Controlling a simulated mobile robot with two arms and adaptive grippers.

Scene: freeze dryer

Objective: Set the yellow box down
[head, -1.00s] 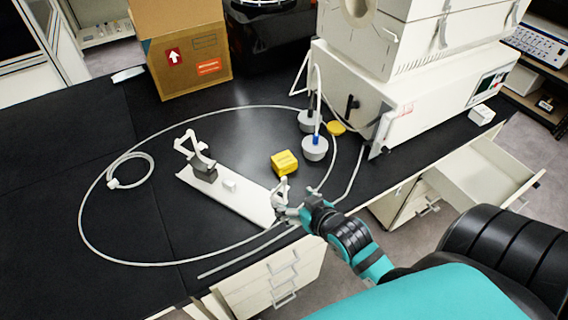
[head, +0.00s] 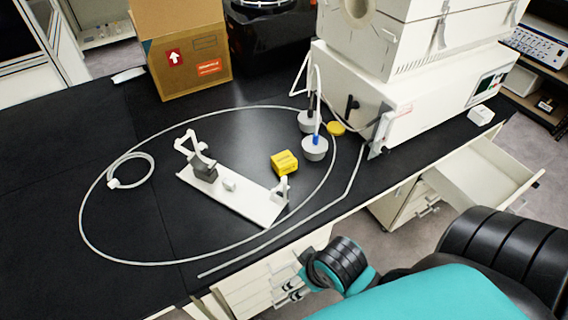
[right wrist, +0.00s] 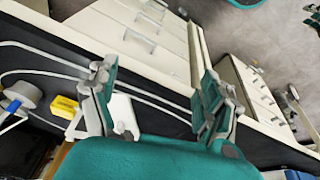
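The yellow box (head: 284,162) sits on the black bench top (head: 60,200), just beyond the right part of a white plate (head: 245,203). It also shows at the left of the right wrist view (right wrist: 65,106). Nothing holds it. My right gripper (head: 291,287) is in front of the bench's near edge, clear of the box, and is small in the head view. In the right wrist view its two fingers (right wrist: 157,82) are spread wide with nothing between them. My left gripper is in neither view.
A long pale tube (head: 85,215) loops around the plate. The big white machine (head: 425,95) is at the right, with an open drawer (head: 485,180) below. The left bench is mostly clear.

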